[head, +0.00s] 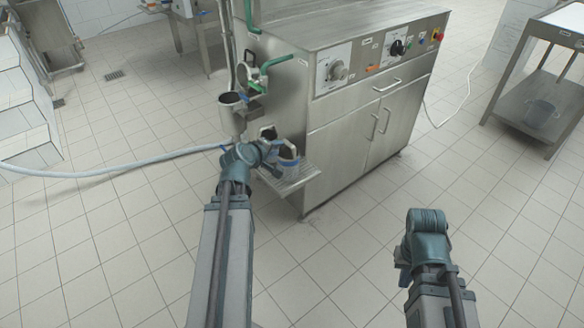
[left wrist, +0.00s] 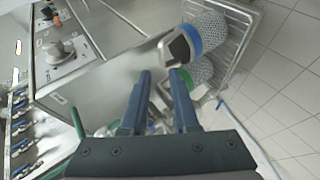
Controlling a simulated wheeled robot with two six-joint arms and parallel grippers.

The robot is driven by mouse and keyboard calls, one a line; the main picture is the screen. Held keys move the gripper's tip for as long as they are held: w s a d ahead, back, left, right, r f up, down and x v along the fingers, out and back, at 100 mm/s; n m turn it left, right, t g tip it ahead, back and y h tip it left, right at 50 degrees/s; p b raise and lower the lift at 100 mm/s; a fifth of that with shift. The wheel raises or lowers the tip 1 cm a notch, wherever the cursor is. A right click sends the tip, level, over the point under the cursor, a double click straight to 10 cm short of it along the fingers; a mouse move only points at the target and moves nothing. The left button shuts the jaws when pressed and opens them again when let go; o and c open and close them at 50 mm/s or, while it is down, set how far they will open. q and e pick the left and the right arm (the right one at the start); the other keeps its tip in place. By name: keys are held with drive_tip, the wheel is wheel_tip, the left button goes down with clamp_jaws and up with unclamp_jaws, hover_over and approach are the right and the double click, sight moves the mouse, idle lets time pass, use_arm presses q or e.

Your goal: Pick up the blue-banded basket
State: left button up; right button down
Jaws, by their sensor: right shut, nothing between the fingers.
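The blue-banded basket (left wrist: 208,30) is a metal mesh cylinder with a blue band and a grey bracket-like handle. It lies near the top of the left wrist view, on a wire rack (left wrist: 243,22). In the head view a basket (head: 287,158) shows partly behind my left gripper (head: 272,147). In the left wrist view my left gripper (left wrist: 161,74) is open, its two fingers apart with nothing seen gripped. The handle is just beyond the right fingertip; I cannot tell whether they touch. My right gripper (head: 403,270) is shut and empty, far right of the basket, above the floor.
A second mesh basket (left wrist: 202,72) sits beside the blue-banded one. A steel cabinet (head: 345,130) with knobs stands just behind the rack. A hose (head: 110,170) crosses the left floor. The front floor is clear.

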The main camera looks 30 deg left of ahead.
sight(289, 145)
use_arm(q)
drive_tip(key=b+x, duration=0.3)
drive_tip(key=x, duration=0.4)
drive_tip(key=shift+w+a+f, duration=0.1)
drive_tip(key=shift+w+f, duration=0.05)
drive_tip(key=shift+w, duration=0.1)
drive_tip(key=b+x, duration=0.3)
drive_tip(key=x, duration=0.2)
drive_tip(key=shift+a+f, duration=0.15)
drive_tip(key=shift+f, duration=0.05)
drive_tip(key=shift+r, duration=0.1)
clamp_jaws()
idle(0.8)
